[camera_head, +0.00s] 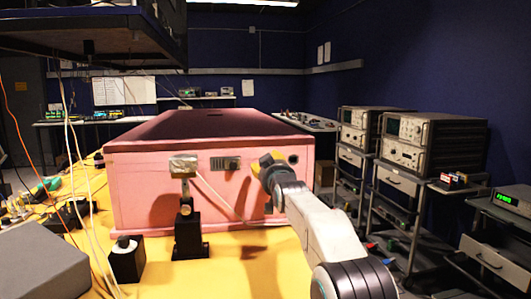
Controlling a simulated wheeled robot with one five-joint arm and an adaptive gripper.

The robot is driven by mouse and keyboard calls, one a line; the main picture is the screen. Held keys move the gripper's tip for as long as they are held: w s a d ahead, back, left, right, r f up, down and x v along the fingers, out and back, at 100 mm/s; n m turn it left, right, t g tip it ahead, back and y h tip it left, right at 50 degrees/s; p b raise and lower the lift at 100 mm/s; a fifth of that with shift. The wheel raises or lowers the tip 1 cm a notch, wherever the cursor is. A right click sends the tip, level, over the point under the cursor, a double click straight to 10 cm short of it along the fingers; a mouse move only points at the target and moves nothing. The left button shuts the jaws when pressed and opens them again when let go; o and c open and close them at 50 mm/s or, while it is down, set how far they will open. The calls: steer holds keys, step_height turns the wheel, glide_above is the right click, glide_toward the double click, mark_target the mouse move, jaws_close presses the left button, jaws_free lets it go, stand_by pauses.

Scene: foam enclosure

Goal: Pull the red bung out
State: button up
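A pink foam enclosure (140,200) with a darker maroon top stands on the yellow table. My gripper (268,170) is at the right part of its front face, at the end of my white and grey arm. A small yellow piece shows at the gripper's tip; I cannot tell if it belongs to the gripper or the enclosure. A dark round hole or port (293,158) is just right of the tip. I cannot make out the red bung; the gripper may hide it. The fingers are too small and dark to read.
A metal block on a black post (187,215) stands before the enclosure, left of my arm. A small black box (126,258), a grey box (42,262) and loose cables are at left. Instrument carts (430,150) stand at right. A dark shelf (95,35) hangs upper left.

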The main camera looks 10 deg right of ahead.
steer(key=shift+w+p, duration=1.25)
stand_by(0.5)
jaws_close()
stand_by(0.4)
steer(key=shift+s+f+b, duration=0.1)
steer(key=shift+s+b, duration=0.55)
steer(key=shift+b, duration=0.3)
steer(key=shift+s+b, duration=2.25)
steer(key=shift+b, duration=0.25)
steer(key=shift+s, duration=0.1)
